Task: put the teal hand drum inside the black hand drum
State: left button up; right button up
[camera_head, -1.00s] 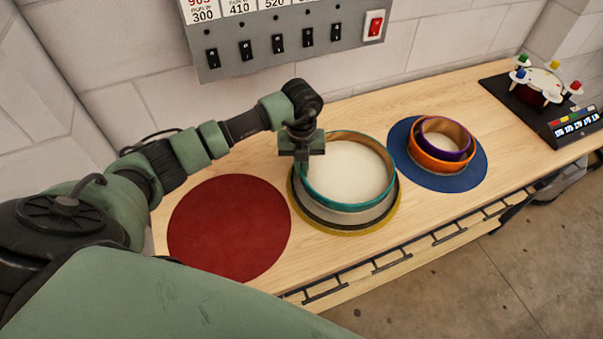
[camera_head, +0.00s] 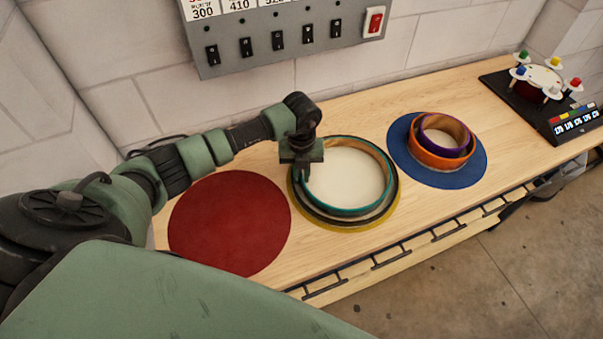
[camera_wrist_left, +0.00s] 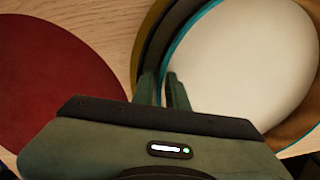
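The teal hand drum (camera_head: 350,176), with a pale skin and teal rim, sits low within the ring of the black hand drum (camera_head: 312,212), roughly level. I cannot tell whether it rests on the bottom. The black drum stands on a yellow mat (camera_head: 352,229). My left gripper (camera_head: 304,176) points down at the teal drum's left rim. In the left wrist view its two fingers (camera_wrist_left: 163,92) stand on either side of the teal drum's wall, closed on it; the teal drum's skin (camera_wrist_left: 245,65) fills the right. My right gripper is not in view.
A red mat (camera_head: 230,223) lies bare at the left. An orange drum (camera_head: 440,160) with a purple drum (camera_head: 446,152) nested in it stands on a blue mat (camera_head: 465,172). A switch panel (camera_head: 290,40) hangs on the wall behind.

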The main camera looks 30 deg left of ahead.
pick_arm(q)
jog(key=shift+r, duration=0.15)
notch_tip(320, 180, up, 12)
jog(key=b, duration=0.3)
jog(key=shift+r+b, duration=0.2)
jog(key=shift+b, duration=0.1)
jog(key=shift+f, duration=0.1)
